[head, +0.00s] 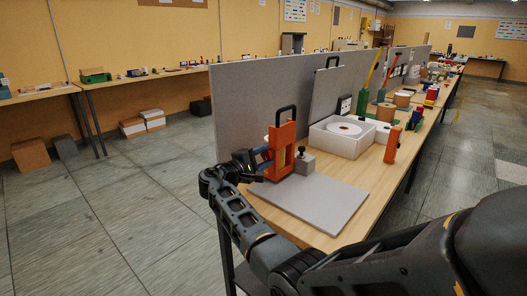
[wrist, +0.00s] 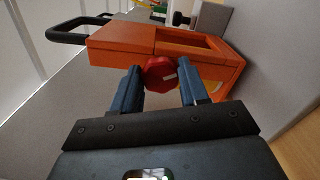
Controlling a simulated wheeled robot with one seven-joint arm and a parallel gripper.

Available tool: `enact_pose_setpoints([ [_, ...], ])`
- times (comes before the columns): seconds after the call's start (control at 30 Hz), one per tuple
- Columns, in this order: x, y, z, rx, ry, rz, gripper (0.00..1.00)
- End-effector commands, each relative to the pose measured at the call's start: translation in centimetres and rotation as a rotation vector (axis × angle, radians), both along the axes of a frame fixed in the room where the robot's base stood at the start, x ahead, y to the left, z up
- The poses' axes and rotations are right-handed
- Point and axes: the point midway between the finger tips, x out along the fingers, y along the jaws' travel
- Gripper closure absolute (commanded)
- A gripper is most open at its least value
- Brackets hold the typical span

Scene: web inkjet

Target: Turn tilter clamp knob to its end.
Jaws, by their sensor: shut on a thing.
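The red clamp knob (wrist: 160,73) with a white mark sits on the side of the orange tilter frame (wrist: 120,42) in the wrist view. My gripper (wrist: 160,86) has its two blue fingers on either side of the knob, shut on it. In the head view my gripper (head: 262,158) reaches the left side of the orange frame (head: 281,150), which stands upright with a black handle on top. The knob is hard to make out in the head view, behind my fingers.
A grey block with a black knob (head: 303,160) stands right of the frame. A grey plate (head: 312,204) lies in front on the bench. A white box (head: 342,138) stands farther right. A grey partition (head: 240,100) runs behind.

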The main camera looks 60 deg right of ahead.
Motion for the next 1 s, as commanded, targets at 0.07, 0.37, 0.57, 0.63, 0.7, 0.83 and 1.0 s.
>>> enact_pose_setpoints([
  [0.07,0.18,0.02,0.47,0.017,0.073,0.005,0.86],
  [0.37,0.27,0.04,0.52,0.084,0.350,0.008,0.86],
  [0.57,0.26,0.01,0.48,0.128,0.535,0.007,0.86],
  [0.63,0.26,0.02,0.48,0.144,0.599,0.007,0.86],
  [0.7,0.25,0.01,0.45,0.158,0.659,0.006,0.86],
  [0.83,0.28,0.03,0.40,0.184,0.766,0.006,0.86],
  [1.0,0.31,0.04,0.31,0.210,0.880,0.006,0.86],
])
